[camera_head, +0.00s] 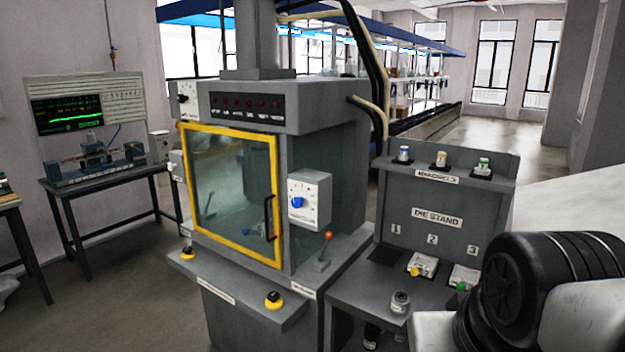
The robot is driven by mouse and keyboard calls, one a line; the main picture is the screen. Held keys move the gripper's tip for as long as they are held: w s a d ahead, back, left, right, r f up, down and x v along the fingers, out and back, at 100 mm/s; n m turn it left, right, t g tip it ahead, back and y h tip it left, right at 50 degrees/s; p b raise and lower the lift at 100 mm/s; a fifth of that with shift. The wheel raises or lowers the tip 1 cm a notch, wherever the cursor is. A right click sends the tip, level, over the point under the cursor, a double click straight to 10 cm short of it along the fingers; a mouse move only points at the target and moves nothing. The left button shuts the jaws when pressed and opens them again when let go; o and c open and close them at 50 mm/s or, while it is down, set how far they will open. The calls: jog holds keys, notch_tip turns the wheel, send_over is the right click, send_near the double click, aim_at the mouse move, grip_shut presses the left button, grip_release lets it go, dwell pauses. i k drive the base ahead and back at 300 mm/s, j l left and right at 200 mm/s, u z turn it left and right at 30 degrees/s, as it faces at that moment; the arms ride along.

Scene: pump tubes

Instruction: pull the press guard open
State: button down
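The press guard (275,160) is a clear panel in a yellow frame on the front of the grey press (325,150). It looks closed, flush with the press front. Its black upright handle (267,218) is on the right side of the panel, near the right frame bar. Nothing touches the handle. Black ribbed and white parts of my own arm fill the lower right corner, to the right of the press and apart from the guard. My gripper's fingers do not show.
A grey die stand (436,217) with several small items adjoins the press on the right. A ledge (215,290) with yellow-and-black buttons juts out below the guard. A control box (309,200) and an orange-knobbed lever (325,247) are right of the handle.

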aim_at(272, 139)
jog(key=u, duration=0.15)
jog(key=z, duration=2.35)
jog(key=u, duration=3.1)
jog(key=i+j, duration=0.1)
jog(key=i, duration=0.5)
jog(key=i+j, duration=0.15)
jog(key=i, duration=0.45)
jog(key=l+z, duration=0.05)
